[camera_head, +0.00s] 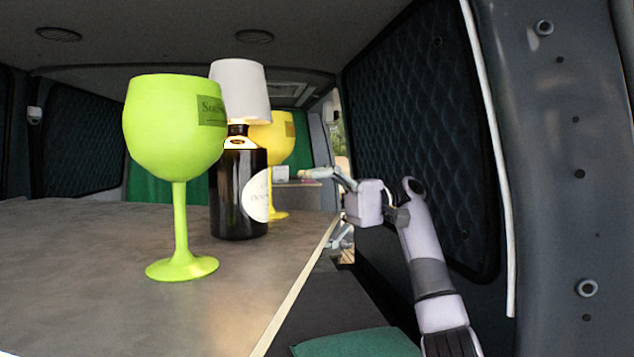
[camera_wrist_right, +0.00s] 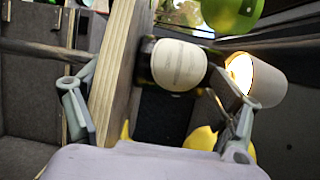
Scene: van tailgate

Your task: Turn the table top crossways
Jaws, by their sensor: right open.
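The table top (camera_head: 90,265) is a grey slab with a pale wood edge, filling the lower left of the head view. Its layered plywood edge (camera_wrist_right: 118,75) runs upright through the right wrist view, between my two spread fingers. My right gripper (camera_head: 338,206) is at the far part of the table's right edge, open. In the wrist view the fingers of my right gripper (camera_wrist_right: 155,115) stand on either side of the edge, with gaps to it. Whether either finger touches it cannot be told. My left gripper is not in view.
The quilted van wall (camera_head: 420,120) is close on the right. A green cushion (camera_head: 355,343) lies below the table's right edge.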

